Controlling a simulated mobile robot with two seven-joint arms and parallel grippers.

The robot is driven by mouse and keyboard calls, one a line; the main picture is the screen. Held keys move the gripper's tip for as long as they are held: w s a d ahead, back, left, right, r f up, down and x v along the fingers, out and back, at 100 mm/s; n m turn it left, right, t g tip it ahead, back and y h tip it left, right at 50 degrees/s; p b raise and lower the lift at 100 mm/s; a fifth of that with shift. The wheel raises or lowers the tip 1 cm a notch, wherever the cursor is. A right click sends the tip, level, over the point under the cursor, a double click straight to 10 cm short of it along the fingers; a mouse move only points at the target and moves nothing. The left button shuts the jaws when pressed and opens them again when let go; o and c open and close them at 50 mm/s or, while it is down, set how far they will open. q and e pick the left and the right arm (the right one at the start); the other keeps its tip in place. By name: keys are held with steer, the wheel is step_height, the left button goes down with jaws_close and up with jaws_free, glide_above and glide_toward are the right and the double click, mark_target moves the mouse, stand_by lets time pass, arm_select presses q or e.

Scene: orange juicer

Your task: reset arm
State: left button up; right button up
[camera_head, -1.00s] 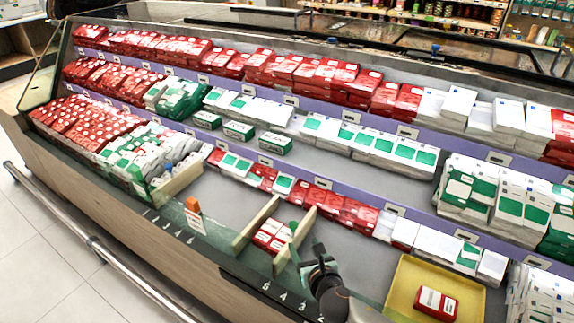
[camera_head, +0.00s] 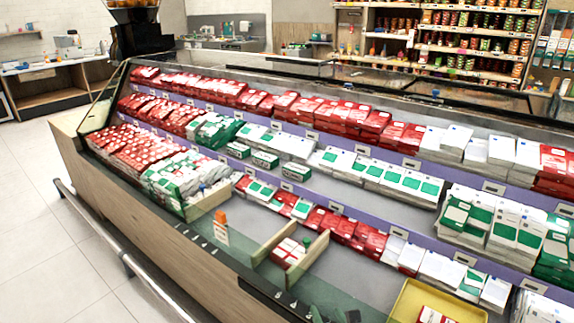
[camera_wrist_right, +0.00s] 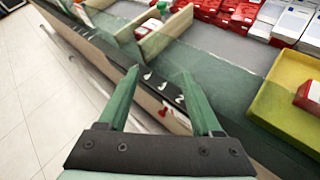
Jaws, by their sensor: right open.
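My right gripper (camera_wrist_right: 160,76) is open and empty in the right wrist view. Its two green fingers point over the dark front edge of the display case, apart from any box. In the head view only a dark bit of the right gripper (camera_head: 340,315) shows at the bottom edge. My left gripper is not in view.
A yellow tray (camera_head: 408,297) with a red-and-white box (camera_head: 436,315) lies right of my right gripper; the tray also shows in the wrist view (camera_wrist_right: 285,118). Wooden dividers (camera_head: 306,262) stand on the case ledge around red boxes (camera_head: 288,252). Rows of boxes fill the shelves.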

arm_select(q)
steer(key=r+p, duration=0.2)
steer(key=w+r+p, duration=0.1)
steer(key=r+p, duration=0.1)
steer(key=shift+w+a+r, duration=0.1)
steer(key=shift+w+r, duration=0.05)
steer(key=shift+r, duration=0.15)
arm_select(e)
steer(key=s+d+f+m+g, duration=0.1)
steer(key=s+d+f+m, duration=0.1)
steer(key=s+m, duration=0.9)
steer(key=s+d+f+m+g, duration=0.2)
steer(key=s+d+m, duration=0.3)
steer(key=s+m, duration=0.7)
steer(key=m, duration=0.9)
steer(key=shift+f+m, duration=0.15)
steer(key=shift+m, duration=0.25)
